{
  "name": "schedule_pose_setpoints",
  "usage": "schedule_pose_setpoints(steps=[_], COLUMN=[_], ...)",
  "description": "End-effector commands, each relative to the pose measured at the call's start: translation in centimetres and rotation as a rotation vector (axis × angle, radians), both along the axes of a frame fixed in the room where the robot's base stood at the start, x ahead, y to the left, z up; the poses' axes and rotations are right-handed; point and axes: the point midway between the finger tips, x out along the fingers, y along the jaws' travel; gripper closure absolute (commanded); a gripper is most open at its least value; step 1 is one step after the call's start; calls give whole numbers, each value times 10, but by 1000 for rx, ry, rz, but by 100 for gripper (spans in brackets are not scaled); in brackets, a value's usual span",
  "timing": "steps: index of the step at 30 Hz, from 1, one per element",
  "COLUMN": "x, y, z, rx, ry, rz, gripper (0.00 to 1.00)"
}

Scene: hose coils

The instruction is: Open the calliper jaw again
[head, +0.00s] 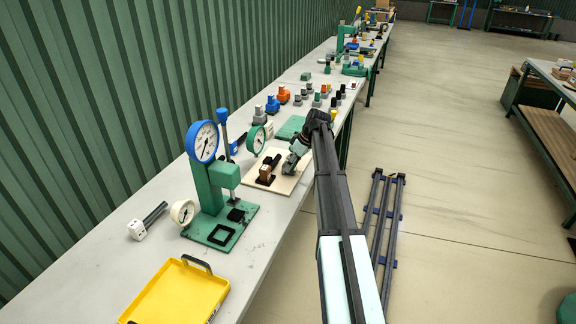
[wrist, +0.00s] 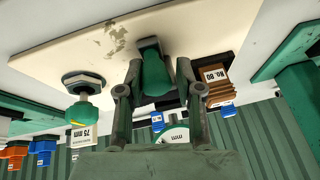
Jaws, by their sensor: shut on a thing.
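My gripper (head: 293,160) is low over a cream board (head: 288,185) on the bench. In the wrist view my gripper (wrist: 157,92) has its two fingers on either side of a green, rounded piece (wrist: 153,76) and is shut on it. This green piece looks like the calliper's movable jaw; it stands on a dark mount at the board, and its lower part is partly hidden. A brown block (head: 265,172) sits by black parts on the board; in the wrist view a brown block (wrist: 214,76) bears a "No. 80" label. The gap at the jaw is not clear.
A knob with a green and yellow end (wrist: 83,110) stands on the board beside the fingers. A green gauge stand (head: 212,185) with a blue dial is nearer on the bench. A yellow tray (head: 180,292) lies at the front. Several coloured small parts stand behind.

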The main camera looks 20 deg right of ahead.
Motion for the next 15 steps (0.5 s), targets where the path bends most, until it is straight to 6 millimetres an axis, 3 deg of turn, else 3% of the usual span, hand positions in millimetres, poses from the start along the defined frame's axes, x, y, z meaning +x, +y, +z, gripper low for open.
schedule_pose_setpoints(steps=[1,2,3,15], x=[1,1,1,0], y=[-7,-7,-7,-5], z=[0,0,0,3], rx=[-11,-11,-12,-7], ry=[0,0,0,0], rz=[-11,-11,-12,-5], gripper=[100,61,47,46])
